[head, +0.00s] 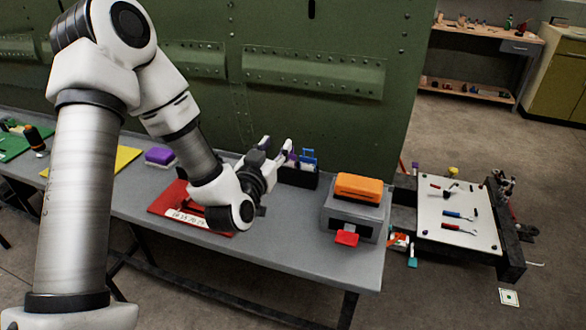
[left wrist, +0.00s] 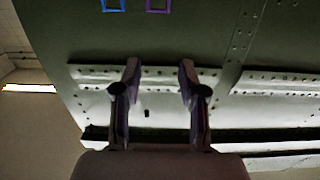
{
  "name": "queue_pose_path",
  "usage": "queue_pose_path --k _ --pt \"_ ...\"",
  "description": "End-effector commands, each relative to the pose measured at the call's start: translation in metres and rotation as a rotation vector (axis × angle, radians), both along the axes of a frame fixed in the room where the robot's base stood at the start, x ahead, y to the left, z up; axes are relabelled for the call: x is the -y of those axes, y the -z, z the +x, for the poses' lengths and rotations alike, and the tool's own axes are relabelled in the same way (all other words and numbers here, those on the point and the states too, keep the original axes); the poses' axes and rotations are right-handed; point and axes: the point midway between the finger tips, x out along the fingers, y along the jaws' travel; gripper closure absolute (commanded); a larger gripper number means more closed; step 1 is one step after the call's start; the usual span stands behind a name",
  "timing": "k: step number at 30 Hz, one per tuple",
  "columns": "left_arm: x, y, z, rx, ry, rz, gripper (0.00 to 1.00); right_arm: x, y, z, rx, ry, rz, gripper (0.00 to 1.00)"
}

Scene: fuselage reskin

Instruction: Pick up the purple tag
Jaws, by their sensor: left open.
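The purple tag (head: 291,159) stands in a small black holder (head: 299,178) on the grey bench, beside a blue tag (head: 308,158). In the head view it is partly hidden behind my left gripper (head: 277,147). The left gripper is open and empty, just left of the holder, its fingers pointing toward the green panel. In the left wrist view the purple tag shows as a purple frame (left wrist: 158,5) cut by the top edge, next to the blue frame (left wrist: 112,5). The open fingers (left wrist: 160,75) have a clear gap between them. My right gripper is out of view.
A grey box with an orange block (head: 359,187) stands right of the holder, with a red piece (head: 347,238) at its front. A red tray (head: 165,204) lies under my left arm. A purple block (head: 159,156) sits further left. The riveted green panel (head: 320,60) rises behind the bench.

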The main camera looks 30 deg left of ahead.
Motion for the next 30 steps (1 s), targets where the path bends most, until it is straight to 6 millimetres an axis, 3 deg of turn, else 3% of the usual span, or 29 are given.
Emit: queue_pose_path --k 1,9,14,25,30 --pt "0.0 0.017 0.0 0.0 0.0 0.0 0.58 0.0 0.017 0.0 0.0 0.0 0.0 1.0" --pt "0.0 0.048 0.0 -0.001 0.0 0.0 0.58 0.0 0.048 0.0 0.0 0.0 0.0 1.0" --pt "-0.002 0.047 0.011 0.001 0.0 0.002 0.58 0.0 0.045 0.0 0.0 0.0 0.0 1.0" --pt "-0.013 0.046 0.069 0.001 0.0 0.002 0.58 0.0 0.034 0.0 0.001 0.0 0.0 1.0" --pt "-0.015 0.047 0.077 -0.001 0.0 -0.001 0.58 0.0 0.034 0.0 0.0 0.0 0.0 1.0"
